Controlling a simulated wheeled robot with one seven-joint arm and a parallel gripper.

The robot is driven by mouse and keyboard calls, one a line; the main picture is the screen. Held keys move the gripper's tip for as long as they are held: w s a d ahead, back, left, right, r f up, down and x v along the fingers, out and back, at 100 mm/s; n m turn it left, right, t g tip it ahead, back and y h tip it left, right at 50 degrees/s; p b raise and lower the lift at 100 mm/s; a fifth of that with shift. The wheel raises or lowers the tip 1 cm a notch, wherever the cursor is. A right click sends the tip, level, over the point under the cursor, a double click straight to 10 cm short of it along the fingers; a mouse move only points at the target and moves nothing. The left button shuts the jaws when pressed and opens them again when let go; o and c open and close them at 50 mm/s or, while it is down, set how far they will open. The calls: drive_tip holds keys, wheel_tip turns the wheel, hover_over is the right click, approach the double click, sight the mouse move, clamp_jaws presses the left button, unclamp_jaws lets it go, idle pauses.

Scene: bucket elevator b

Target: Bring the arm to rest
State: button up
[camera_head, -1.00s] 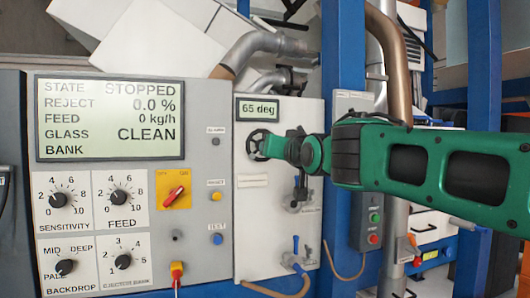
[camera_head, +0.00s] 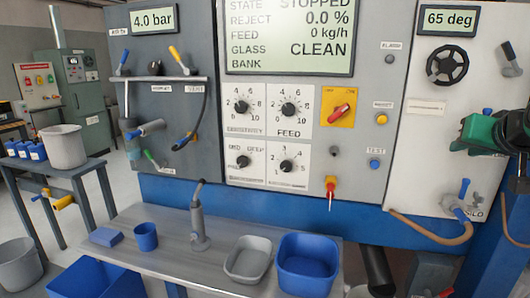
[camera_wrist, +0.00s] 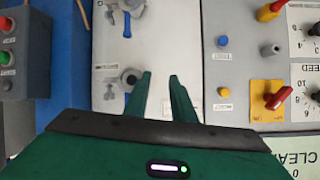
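My arm is green and black. Part of it shows at the right edge in the head view, in front of the white panel, and the rest is out of frame. In the wrist view my gripper (camera_wrist: 160,76) shows two green fingers with a gap between them and nothing in the gap. The fingers point over the white panel (camera_wrist: 165,35), near a lever valve (camera_wrist: 130,77). The black handwheel (camera_head: 447,63) is on the white panel under the 65 deg display (camera_head: 447,20), and my arm is apart from it in the head view.
The control panel (camera_head: 375,60) has knobs and a red switch (camera_head: 340,113). A bench (camera_head: 170,237) below holds a grey tray (camera_head: 237,271), a blue tub (camera_head: 285,284) and a blue cup (camera_head: 146,236). A blue-handled valve (camera_head: 463,197) and hose are low on the white panel.

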drive_tip(key=s+f+g+y, duration=0.2)
drive_tip(key=s+f+g, duration=0.55)
drive_tip(key=f, duration=0.75)
drive_tip(key=s+a+f+g+y, duration=0.1)
drive_tip(key=s+a+f+g, duration=0.1)
drive_tip(key=s+f, duration=0.3)
drive_tip(key=s+a+f+g+y, duration=0.1)
drive_tip(key=s+a+f+g, duration=0.1)
drive_tip(key=s, duration=0.9)
wheel_tip(320, 180, down, 3)
drive_tip(key=shift+s+a+r+m+y, duration=0.1)
drive_tip(key=shift+s+a+m+y, duration=0.25)
drive_tip(key=shift+a, duration=0.2)
drive_tip(key=shift+w+f+g, duration=0.25)
drive_tip(key=shift+w, duration=0.35)
